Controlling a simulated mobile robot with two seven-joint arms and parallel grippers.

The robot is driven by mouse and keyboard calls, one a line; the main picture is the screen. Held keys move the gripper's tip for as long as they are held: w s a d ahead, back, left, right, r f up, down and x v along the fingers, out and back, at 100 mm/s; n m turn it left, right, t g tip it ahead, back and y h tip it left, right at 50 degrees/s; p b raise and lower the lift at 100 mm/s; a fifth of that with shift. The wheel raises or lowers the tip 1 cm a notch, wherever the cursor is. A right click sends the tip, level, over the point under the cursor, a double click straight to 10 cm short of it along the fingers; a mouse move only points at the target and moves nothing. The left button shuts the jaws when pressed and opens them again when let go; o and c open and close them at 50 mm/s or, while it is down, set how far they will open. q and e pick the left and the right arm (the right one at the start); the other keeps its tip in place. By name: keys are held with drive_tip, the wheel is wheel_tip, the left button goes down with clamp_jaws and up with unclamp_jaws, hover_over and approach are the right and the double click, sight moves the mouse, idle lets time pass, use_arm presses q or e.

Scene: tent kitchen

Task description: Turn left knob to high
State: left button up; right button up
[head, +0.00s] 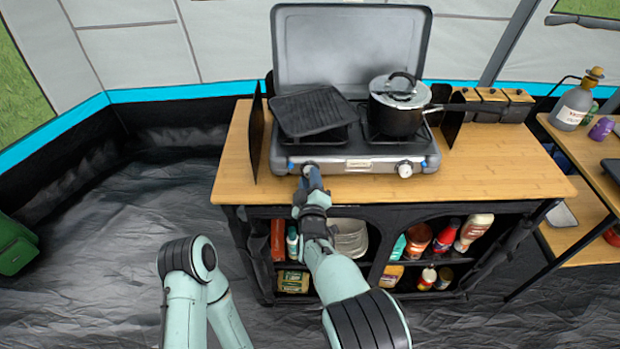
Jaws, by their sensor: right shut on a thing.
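The camping stove (262,163) stands on the wooden counter with its lid raised. The left knob (309,168) is at the left of its front panel and is mostly covered by my right gripper. The knob's setting cannot be read. My right gripper (310,174) reaches up from below, in front of the counter, and is shut on the left knob. The right knob (404,168) is free at the right of the panel. My left arm shows at the lower left, but its gripper is not visible.
A dark griddle pan (311,110) lies over the left burner, slightly tilted. A lidded pot (397,118) sits on the right burner, handle to the right. Shelves below hold bottles and jars. A side table stands at right.

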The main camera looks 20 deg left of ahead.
drive_tip(key=shift+n, duration=0.8)
drive_tip(key=o, duration=1)
drive_tip(key=shift+o, duration=0.2)
